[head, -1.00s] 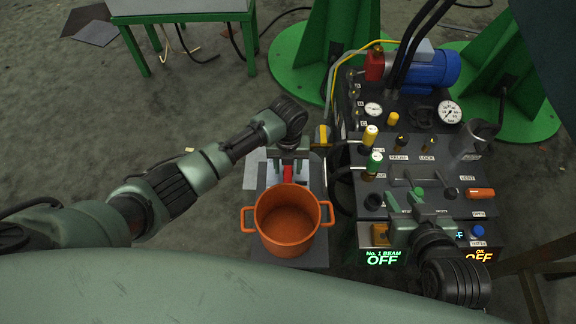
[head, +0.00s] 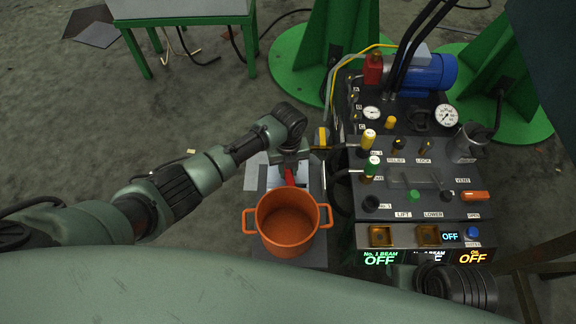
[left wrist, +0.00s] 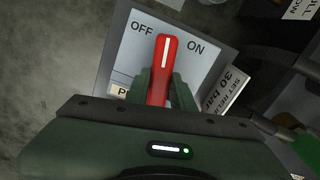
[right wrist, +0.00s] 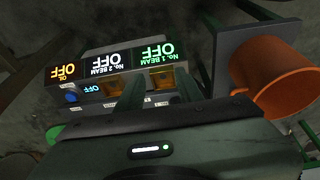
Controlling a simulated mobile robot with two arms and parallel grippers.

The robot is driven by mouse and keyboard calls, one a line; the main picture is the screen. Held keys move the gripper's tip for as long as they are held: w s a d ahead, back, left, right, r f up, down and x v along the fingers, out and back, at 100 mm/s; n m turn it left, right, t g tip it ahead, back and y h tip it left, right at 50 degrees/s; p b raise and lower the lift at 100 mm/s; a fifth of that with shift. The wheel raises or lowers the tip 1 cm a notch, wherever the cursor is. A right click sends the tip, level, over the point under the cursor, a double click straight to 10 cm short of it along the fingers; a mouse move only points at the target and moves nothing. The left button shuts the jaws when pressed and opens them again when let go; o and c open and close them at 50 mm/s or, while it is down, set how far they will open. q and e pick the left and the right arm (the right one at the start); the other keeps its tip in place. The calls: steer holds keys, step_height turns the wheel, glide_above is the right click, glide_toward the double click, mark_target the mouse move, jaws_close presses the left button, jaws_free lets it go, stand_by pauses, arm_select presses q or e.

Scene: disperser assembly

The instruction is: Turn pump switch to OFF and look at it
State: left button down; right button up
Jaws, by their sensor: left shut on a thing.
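The pump switch is a red handle (left wrist: 164,60) with a white line, on a pale plate (left wrist: 125,55) marked OFF on the left and ON on the right. In the left wrist view the handle points up between the two words, leaning slightly right. My left gripper (left wrist: 161,92) is shut on the handle, one finger on each side. In the head view the red handle (head: 289,177) shows below my left gripper (head: 290,160), behind the orange pot. My right gripper (right wrist: 158,95) is open and empty, by the front of the control panel.
An orange pot (head: 287,222) stands directly in front of the switch. The control panel (head: 420,205) with levers, gauges and lit OFF signs (head: 381,260) is on the right. A blue motor (head: 430,72) and green stands (head: 305,60) are behind. Floor at the left is open.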

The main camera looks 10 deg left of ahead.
arm_select(q)
steer(key=shift+r+n, duration=0.2)
steer(key=shift+n, duration=0.1)
steer(key=shift+n+p, duration=0.7)
steer(key=shift+p, duration=0.1)
steer(key=n+p, duration=0.2)
steer(key=n, duration=0.2)
steer(key=shift+p, duration=0.35)
steer(key=n+p, duration=0.2)
steer(key=n, duration=0.4)
steer(key=shift+f, duration=0.1)
steer(key=shift+n+p, duration=0.6)
steer(key=shift+n, duration=1.1)
arm_select(e)
step_height(320, 180, down, 19)
steer(key=s+g, duration=0.1)
steer(key=shift+s, duration=0.35)
arm_select(q)
steer(key=shift+f, duration=0.1)
steer(key=c, duration=1.2)
jaws_free()
